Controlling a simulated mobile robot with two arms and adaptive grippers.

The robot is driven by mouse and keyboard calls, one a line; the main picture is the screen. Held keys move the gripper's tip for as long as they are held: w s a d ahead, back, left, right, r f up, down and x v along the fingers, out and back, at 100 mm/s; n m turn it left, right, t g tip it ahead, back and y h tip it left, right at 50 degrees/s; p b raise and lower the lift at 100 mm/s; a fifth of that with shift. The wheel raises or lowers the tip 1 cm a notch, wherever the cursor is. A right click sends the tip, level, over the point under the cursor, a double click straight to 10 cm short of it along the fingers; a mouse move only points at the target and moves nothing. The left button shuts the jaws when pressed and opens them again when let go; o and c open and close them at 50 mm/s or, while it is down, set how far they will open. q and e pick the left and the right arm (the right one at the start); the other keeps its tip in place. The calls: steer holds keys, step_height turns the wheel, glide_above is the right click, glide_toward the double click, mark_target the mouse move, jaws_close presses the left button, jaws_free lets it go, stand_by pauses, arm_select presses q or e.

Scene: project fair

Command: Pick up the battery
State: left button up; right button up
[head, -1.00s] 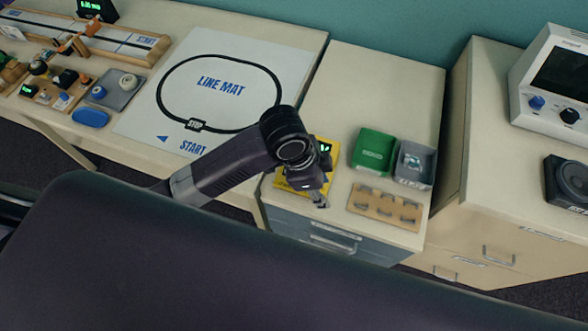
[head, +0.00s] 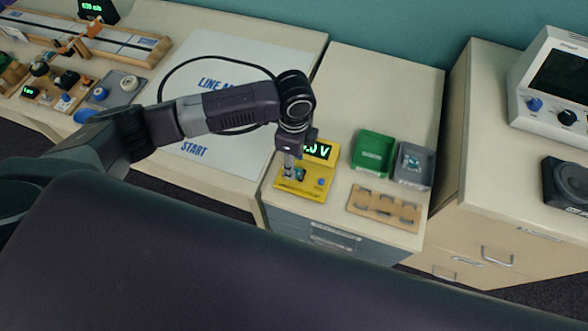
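A yellow tester (head: 314,186) with a lit display ending in "0 V" stands on the front left of the small drawer cabinet. My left gripper (head: 289,174) points down over the tester's left part. A small dark and teal shape (head: 300,174) shows right beside its fingertips; it may be the battery, but it is too small and too covered to be sure. I cannot tell whether the fingers are open or shut, or whether they touch it. My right gripper is not in view.
A green tray (head: 373,152) and a grey tray (head: 413,166) with small contents stand right of the tester. The cabinet top (head: 385,85) behind is clear. A line mat (head: 225,155) lies on the left table.

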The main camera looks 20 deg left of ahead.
arm_select(q)
steer(key=shift+f, duration=1.6)
steer(key=shift+c, duration=0.4)
jaws_close()
steer(key=shift+r, duration=0.15)
steer(key=shift+r, duration=0.25)
step_height(320, 180, up, 19)
steer(key=b, duration=0.1)
steer(key=shift+r, duration=0.2)
